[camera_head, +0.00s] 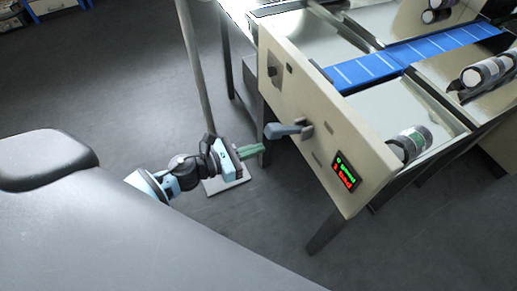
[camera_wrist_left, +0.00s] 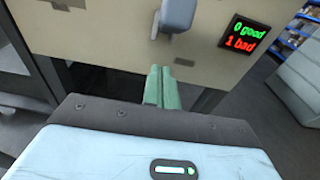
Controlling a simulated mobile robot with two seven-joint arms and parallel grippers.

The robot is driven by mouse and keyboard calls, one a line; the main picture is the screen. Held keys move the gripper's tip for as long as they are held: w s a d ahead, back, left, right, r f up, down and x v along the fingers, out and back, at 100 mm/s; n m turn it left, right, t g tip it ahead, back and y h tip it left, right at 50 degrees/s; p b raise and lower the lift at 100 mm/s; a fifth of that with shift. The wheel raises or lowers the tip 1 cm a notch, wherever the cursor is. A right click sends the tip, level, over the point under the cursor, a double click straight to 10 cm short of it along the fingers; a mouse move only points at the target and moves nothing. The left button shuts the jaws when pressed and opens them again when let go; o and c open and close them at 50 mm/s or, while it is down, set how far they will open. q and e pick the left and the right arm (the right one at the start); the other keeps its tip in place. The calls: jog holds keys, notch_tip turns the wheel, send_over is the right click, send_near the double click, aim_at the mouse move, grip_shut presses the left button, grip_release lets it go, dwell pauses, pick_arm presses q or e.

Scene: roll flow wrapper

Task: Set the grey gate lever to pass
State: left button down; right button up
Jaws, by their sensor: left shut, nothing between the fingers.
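The grey gate lever (camera_head: 287,130) sticks out from the beige side panel of the machine, its handle pointing left in the head view. In the left wrist view the lever (camera_wrist_left: 178,14) shows at the top, just beyond and above my fingertips. My left gripper (camera_head: 262,148) is shut and empty, with its green fingers a little below the lever's end and apart from it. The shut fingers also show in the left wrist view (camera_wrist_left: 161,88). Any marking for the lever's positions is too small to read. My right gripper is not in view.
The beige panel (camera_head: 325,115) carries a display (camera_head: 345,172) reading 0 good, 1 bad. A blue belt (camera_head: 400,60) and several wrapped rolls (camera_head: 410,143) lie behind it. A pole on a pale base plate (camera_head: 226,180) stands near my left gripper. Open floor lies to the left.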

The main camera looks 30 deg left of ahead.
pick_arm(q)
jog(key=r+v, duration=0.1)
jog(key=v, duration=0.9)
jog(key=shift+d+f, duration=0.1)
jog(key=shift+d, duration=0.05)
